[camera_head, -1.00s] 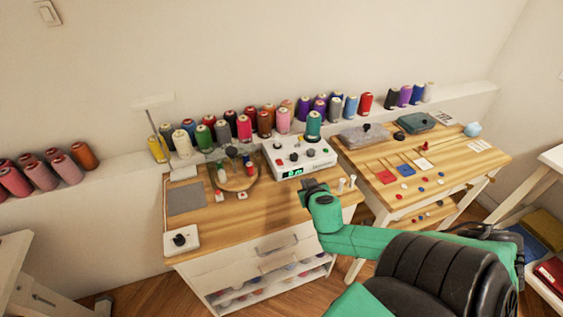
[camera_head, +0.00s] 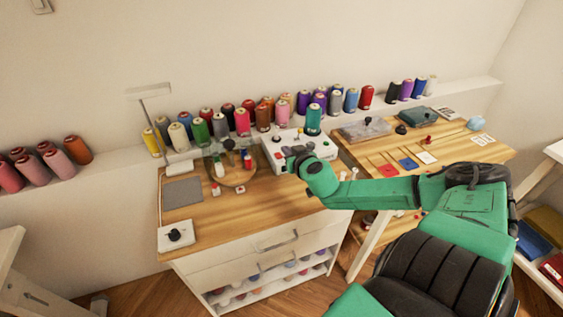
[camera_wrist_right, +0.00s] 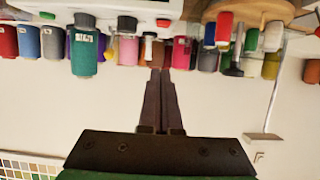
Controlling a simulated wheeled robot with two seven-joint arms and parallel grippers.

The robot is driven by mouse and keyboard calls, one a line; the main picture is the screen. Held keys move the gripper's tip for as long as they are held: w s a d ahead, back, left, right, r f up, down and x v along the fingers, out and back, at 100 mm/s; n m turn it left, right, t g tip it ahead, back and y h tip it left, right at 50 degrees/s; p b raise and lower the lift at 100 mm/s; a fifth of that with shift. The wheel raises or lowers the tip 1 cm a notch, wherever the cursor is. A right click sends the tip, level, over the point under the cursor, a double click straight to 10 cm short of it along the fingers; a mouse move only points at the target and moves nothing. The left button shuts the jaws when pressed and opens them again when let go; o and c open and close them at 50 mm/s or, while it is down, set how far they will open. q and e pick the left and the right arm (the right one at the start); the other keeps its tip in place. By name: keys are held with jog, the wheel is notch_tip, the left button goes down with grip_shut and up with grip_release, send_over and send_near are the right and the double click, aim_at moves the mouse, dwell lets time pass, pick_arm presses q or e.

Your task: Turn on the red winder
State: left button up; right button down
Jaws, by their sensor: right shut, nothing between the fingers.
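The white winder box (camera_head: 321,150) stands at the back right of the left wooden table, with knobs, a red button (camera_head: 278,155) on its front left and a green spool on top. In the right wrist view, which looks upside down, a red button (camera_wrist_right: 163,22) and a green light show on the white box along the upper edge. My right gripper (camera_head: 290,161) is in front of the box, just right of the red button, shut and empty. Its closed fingers also show in the wrist view (camera_wrist_right: 161,74), pointing toward the box. My arm hides the box's display. My left gripper is out of view.
A round wooden stand (camera_head: 233,175) with small spools is left of the winder box. A grey mat (camera_head: 182,192) and a white dial box (camera_head: 175,236) lie further left. Thread spools line the back ledge. The table's front middle is clear.

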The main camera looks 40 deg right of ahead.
send_over(281, 162)
jog(key=shift+s+f, duration=0.25)
jog(key=shift+f, duration=0.45)
jog(key=f, duration=0.4)
jog(key=shift+w, duration=0.25)
jog(key=shift+s+f, duration=0.1)
jog(key=shift+f, duration=0.2)
pick_arm(q)
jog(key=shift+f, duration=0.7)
jog(key=shift+b, duration=0.3)
